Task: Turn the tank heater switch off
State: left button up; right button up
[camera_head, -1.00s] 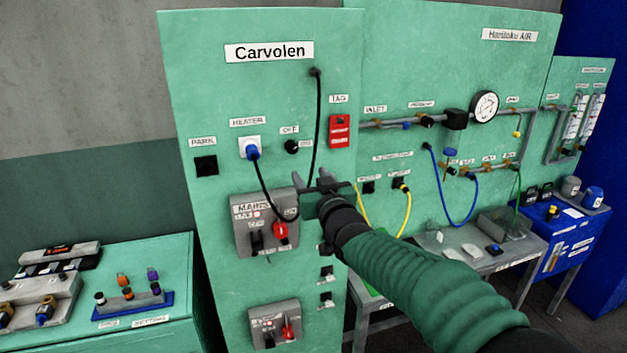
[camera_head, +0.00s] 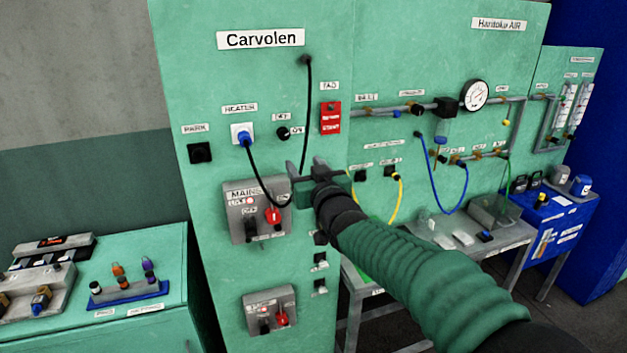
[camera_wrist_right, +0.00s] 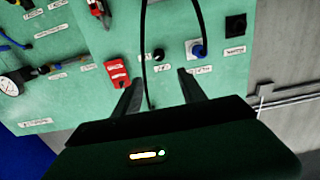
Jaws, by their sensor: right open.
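The small black knob (camera_head: 283,133) beside the OFF and ON labels sits on the green Carvolen panel (camera_head: 230,75), right of the heater plug. It also shows in the right wrist view (camera_wrist_right: 158,54), where the picture is upside down. My right gripper (camera_head: 305,166) is open and empty, below and slightly right of the knob in the head view. In the wrist view the knob appears between and beyond the two fingers (camera_wrist_right: 160,77), apart from them. The knob's exact pointing is too small to tell. My left gripper is not in view.
A blue plug (camera_head: 243,139) with a black cable sits in the heater socket; the cable hangs down behind my gripper. A red tag (camera_head: 331,118) is right of the knob. The mains box (camera_head: 238,195) with a red switch is below. The black park socket (camera_head: 200,152) is at left.

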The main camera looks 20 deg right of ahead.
jog(key=s+d+b, duration=0.1)
jog(key=s+b, duration=0.4)
jog(key=s, duration=1)
jog(key=shift+s+f, duration=0.2)
jog(key=shift+s, duration=0.1)
